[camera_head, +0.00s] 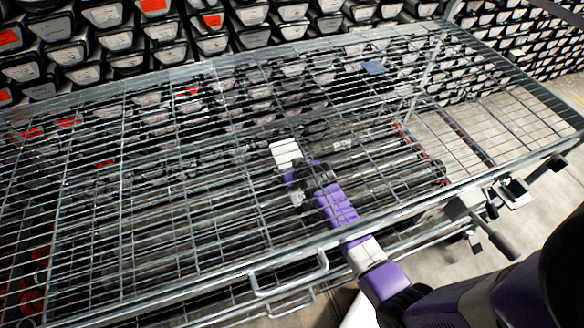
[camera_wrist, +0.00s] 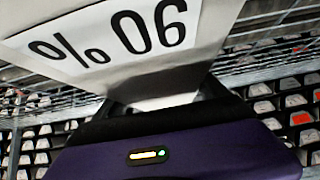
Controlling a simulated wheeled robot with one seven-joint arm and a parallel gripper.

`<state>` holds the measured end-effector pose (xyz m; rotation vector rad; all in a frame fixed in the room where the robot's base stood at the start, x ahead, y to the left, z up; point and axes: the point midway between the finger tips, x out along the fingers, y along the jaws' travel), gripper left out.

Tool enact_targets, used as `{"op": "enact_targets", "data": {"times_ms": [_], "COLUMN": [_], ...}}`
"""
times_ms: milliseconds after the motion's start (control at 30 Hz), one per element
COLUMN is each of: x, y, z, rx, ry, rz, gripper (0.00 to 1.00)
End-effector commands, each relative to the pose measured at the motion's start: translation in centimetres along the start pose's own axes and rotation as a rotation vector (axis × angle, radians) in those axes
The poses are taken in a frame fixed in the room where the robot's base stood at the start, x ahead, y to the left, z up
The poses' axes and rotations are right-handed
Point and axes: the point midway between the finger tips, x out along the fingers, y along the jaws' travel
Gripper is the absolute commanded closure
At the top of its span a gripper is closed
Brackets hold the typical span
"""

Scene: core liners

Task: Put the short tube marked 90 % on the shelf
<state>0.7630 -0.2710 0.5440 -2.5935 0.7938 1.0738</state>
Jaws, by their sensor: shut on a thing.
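The short tube (camera_wrist: 150,68) is white with a paper label reading "90 %", upside down in the wrist view. It fills the top of that view, close to the camera. My gripper (camera_wrist: 165,98) is shut on it, with dark fingers at either side. In the head view the white tube (camera_head: 284,152) shows at the end of my purple arm, over the middle of the wire shelf area. My gripper (camera_head: 293,174) is just below it in the picture. The shelf (camera_head: 215,195) is a grey wire grid. I cannot tell the gap between tube and wires.
Racks of dark core liners with pale ends (camera_head: 120,42) stand behind, some with red labels. A metal rail (camera_head: 190,287) and handle (camera_head: 290,285) run along the shelf's front. A small blue-grey item (camera_head: 375,67) lies at the back. Floor shows at right.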

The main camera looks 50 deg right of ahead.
Motion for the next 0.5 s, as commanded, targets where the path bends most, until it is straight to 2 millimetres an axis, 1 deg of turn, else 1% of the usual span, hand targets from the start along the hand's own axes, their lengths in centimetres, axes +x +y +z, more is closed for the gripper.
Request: {"op": "enact_targets", "data": {"times_ms": [33,300,333,400,500], "x": [-0.12,0.16,0.18,0.17,0.16], "y": [-0.02,-0.02,0.01,0.01,0.01], "z": [-0.4,-0.1,0.19,0.19,0.19], "rx": [0.0,0.0,0.0,0.0,0.0], "ry": [0.007,0.006,0.0,-0.001,-0.001], "rz": [0.0,0.0,0.0,0.0,0.0], "gripper": [0.89,0.89,0.11,0.0,0.0]}}
